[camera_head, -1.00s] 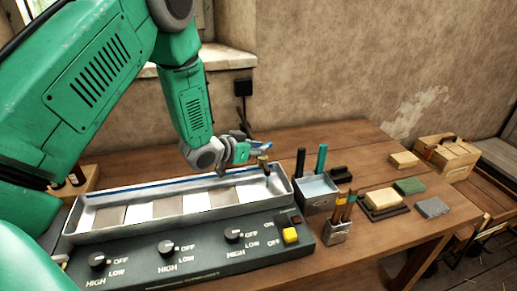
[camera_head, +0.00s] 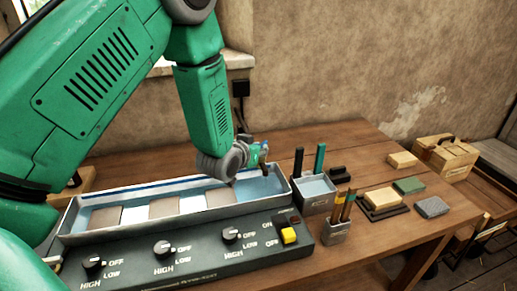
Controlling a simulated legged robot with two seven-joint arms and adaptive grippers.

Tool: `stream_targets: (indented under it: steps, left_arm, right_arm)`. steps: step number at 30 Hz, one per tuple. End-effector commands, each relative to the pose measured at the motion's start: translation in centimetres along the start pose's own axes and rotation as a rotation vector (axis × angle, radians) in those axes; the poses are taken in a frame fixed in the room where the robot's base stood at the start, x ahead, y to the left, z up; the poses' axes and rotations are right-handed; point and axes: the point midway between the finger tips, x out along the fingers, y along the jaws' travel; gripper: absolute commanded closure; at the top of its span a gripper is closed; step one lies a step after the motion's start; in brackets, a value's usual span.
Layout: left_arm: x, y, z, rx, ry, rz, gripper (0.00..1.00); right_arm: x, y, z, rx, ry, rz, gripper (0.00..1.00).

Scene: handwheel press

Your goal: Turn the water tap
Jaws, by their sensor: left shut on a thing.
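My left gripper (camera_head: 263,155) is at the right end of the long metal trough (camera_head: 85,238), above its back rim. It is shut on a small part there, which looks like the water tap; the fingers and wrist hide most of it. The trough's floor shows pale and brown patches, with a bluish tint toward the right. My right gripper is not in view.
A dark control panel (camera_head: 200,262) with several knobs and a yellow button (camera_head: 289,236) lies in front. A grey bin (camera_head: 316,195), a tool cup (camera_head: 336,232), soap-like blocks (camera_head: 382,198) and a wooden box (camera_head: 445,155) stand to the right. A wall is behind.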

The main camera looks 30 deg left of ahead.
Motion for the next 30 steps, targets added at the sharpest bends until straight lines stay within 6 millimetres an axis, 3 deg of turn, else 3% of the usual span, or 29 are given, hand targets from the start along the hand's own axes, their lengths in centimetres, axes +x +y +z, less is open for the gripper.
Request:
stream_targets:
  steps: [1,4,6,7,16,20,30]
  left_arm:
    - [0.3,0.1,-1.1,0.0,0.027,0.001,1.0]
    - [0.3,0.0,-1.1,0.0,0.027,0.001,1.0]
    - [0.3,0.0,-1.1,0.0,0.027,0.001,0.71]
    - [0.3,0.0,-1.1,0.0,0.025,0.001,0.69]
    - [-0.2,-0.1,-0.6,0.0,0.018,0.001,0.69]
    - [-1.3,-0.1,-0.6,0.0,0.015,0.001,0.69]
    - [-8.1,0.0,-0.4,0.0,0.014,0.001,0.69]
  right_arm:
    - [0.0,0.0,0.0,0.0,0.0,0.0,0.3]
    - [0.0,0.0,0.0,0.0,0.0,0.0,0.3]
    - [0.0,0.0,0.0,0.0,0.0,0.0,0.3]
    - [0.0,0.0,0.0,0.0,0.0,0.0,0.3]
    - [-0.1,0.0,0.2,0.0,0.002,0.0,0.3]
    - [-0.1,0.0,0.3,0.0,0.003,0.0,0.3]
    - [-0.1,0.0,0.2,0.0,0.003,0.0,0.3]
